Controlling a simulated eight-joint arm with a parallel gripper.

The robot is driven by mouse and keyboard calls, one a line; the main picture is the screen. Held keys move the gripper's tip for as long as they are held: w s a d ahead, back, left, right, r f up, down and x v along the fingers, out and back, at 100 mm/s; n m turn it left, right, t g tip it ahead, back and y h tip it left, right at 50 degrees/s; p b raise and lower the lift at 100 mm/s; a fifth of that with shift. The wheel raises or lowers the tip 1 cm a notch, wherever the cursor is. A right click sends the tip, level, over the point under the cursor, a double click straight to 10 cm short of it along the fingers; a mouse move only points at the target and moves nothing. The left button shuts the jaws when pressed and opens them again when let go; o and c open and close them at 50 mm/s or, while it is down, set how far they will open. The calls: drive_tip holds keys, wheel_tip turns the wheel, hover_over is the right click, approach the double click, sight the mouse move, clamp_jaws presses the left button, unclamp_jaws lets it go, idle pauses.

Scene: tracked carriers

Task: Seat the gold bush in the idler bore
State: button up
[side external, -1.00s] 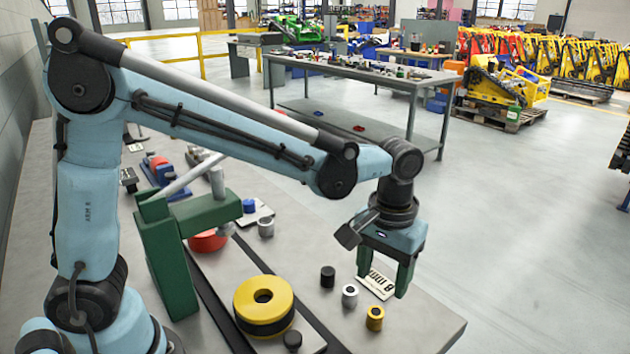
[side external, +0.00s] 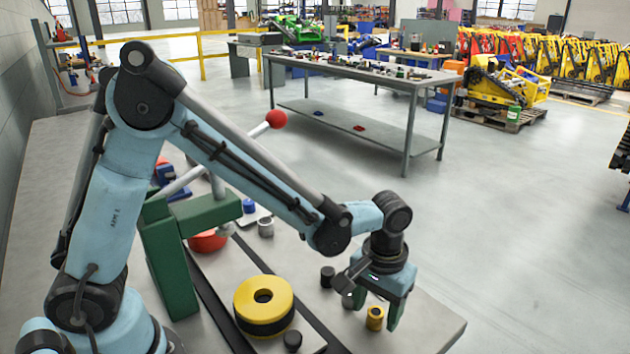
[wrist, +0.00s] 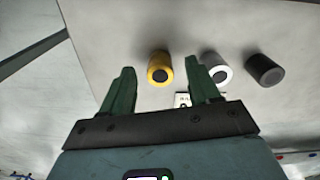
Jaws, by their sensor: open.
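The gold bush (side external: 375,319) stands upright on the bench near its front right edge, its dark hole facing up. It also shows in the wrist view (wrist: 159,76), in line with the gap between my fingertips. My gripper (side external: 377,310) is open and empty, with its fingers pointing down above and around the bush's place. I cannot tell whether the fingertips are level with it. In the wrist view my gripper (wrist: 161,72) shows both green fingers apart. The yellow idler (side external: 248,294) lies flat to the left, its round bore (side external: 263,296) open at the top.
A silver bush (wrist: 222,62) and a black bush (side external: 327,277) stand close by. A small dark cylinder (side external: 292,340) is beside the idler. A green press frame (side external: 170,265) with a red-balled lever (side external: 276,119) rises behind the idler. A label card (wrist: 182,99) lies near the bushes.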

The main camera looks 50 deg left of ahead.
clamp_jaws()
drive_tip(key=shift+r, duration=0.15)
